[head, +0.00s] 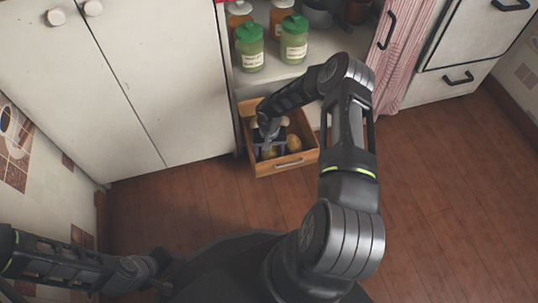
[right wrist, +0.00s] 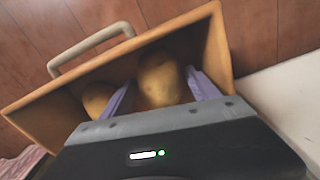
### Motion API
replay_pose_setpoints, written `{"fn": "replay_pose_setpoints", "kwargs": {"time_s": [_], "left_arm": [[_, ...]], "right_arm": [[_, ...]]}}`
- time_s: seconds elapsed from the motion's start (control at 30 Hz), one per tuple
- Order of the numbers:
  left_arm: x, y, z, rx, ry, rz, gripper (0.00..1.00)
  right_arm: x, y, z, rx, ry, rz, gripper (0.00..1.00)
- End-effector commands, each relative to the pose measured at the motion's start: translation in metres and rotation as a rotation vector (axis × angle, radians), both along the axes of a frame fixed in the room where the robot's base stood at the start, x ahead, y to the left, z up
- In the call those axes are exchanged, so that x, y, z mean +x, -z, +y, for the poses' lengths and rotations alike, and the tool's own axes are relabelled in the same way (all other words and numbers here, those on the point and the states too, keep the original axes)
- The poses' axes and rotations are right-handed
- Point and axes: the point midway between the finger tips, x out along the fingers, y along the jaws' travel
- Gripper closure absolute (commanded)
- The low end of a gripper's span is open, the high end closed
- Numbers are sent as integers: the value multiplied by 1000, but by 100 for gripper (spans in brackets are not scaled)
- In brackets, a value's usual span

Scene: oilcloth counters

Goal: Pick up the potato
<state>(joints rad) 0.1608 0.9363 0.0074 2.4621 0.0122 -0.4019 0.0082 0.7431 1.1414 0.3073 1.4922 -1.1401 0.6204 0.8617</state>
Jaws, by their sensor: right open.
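A brown potato (right wrist: 160,82) lies in the open wooden drawer, between the two purple-grey fingers of my right gripper (right wrist: 162,95) in the right wrist view. The fingers stand apart on either side of it. A second potato (right wrist: 98,98) lies outside the left finger; a potato (head: 295,142) also shows at the drawer's right side in the head view. My right gripper (head: 267,142) points down into the drawer there and partly hides its contents. My left gripper (head: 160,268) is low at the left, away from the drawer, its fingers too dark to read.
The drawer (head: 289,170) is pulled out below a shelf with green-lidded jars (head: 250,52). Its walls enclose the gripper closely. A white cupboard (head: 165,80) stands to the left, a striped curtain (head: 410,60) to the right. The wooden floor (head: 440,180) is clear.

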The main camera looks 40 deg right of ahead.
Motion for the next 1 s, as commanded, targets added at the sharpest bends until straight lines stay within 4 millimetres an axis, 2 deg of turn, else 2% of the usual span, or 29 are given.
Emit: {"fn": "replay_pose_setpoints", "kwargs": {"time_s": [0.4, 1.0], "left_arm": [[0, 0, 0, 0, 0, 1, 62], [0, 0, 0, 0, 0, 1, 62]], "right_arm": [[0, 0, 0, 0, 0, 1, 32], [0, 0, 0, 0, 0, 1, 81]]}}
